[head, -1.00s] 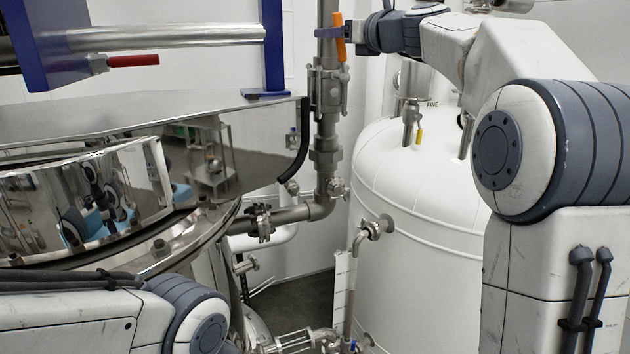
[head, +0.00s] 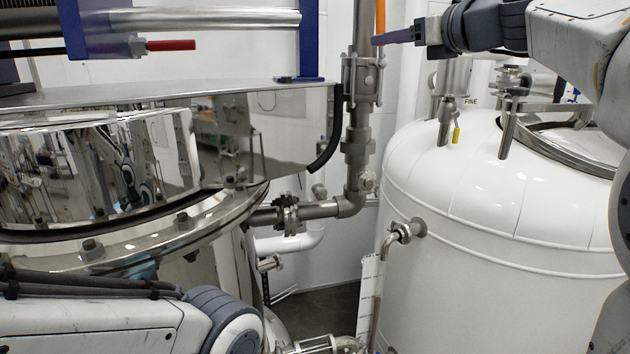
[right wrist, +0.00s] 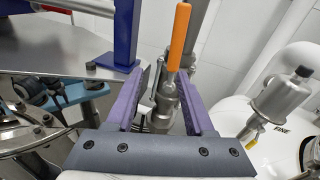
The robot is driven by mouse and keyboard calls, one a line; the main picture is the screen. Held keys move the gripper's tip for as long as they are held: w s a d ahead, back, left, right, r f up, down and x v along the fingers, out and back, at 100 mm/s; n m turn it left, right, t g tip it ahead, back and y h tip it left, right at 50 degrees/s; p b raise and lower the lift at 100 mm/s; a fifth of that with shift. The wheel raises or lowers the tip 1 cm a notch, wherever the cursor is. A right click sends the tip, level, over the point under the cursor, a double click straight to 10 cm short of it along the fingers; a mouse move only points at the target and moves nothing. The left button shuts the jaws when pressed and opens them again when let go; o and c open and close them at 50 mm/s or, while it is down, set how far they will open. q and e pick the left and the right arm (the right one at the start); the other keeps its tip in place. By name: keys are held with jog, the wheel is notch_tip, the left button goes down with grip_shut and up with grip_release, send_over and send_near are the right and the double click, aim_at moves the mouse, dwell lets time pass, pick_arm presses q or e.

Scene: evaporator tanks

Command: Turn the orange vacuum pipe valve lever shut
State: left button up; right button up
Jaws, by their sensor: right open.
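The orange valve lever (head: 380,15) stands upright beside the vertical steel pipe, cut off by the top edge of the head view. In the right wrist view the lever (right wrist: 180,38) is whole and tilts slightly, above the steel valve body (right wrist: 165,98). My right gripper (head: 378,40) is at the lever's lower end, coming in from the right. Its purple fingers (right wrist: 160,76) are open; the valve shows in the gap between them and the orange handle rises beyond the tips. I cannot tell whether a finger touches the lever. My left gripper is out of view.
The polished steel tank (head: 90,165) with a blue frame (head: 312,40) stands left of the pipe (head: 358,130). A white tank (head: 470,230) with fittings and a yellow-handled valve (head: 456,135) is at right. My left arm lies at the lower left.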

jog(key=s+a+f+n+g+b, duration=0.2)
jog(key=a+f+n+b, duration=0.1)
jog(key=f, duration=0.7)
jog(key=s+a+f+n+g+b, duration=0.3)
jog(key=a+f+n, duration=0.2)
jog(key=f, duration=0.5)
jog(key=s+a+f+n+g+b, duration=0.2)
jog(key=a+f+n, duration=0.3)
jog(key=f, duration=0.5)
jog(key=shift+s+a+f+g+b, duration=0.15)
jog(key=shift+s+a+g+b, duration=0.15)
jog(key=shift+s+a+b, duration=0.35)
jog(key=shift+w+a, duration=0.1)
jog(key=shift+w, duration=0.05)
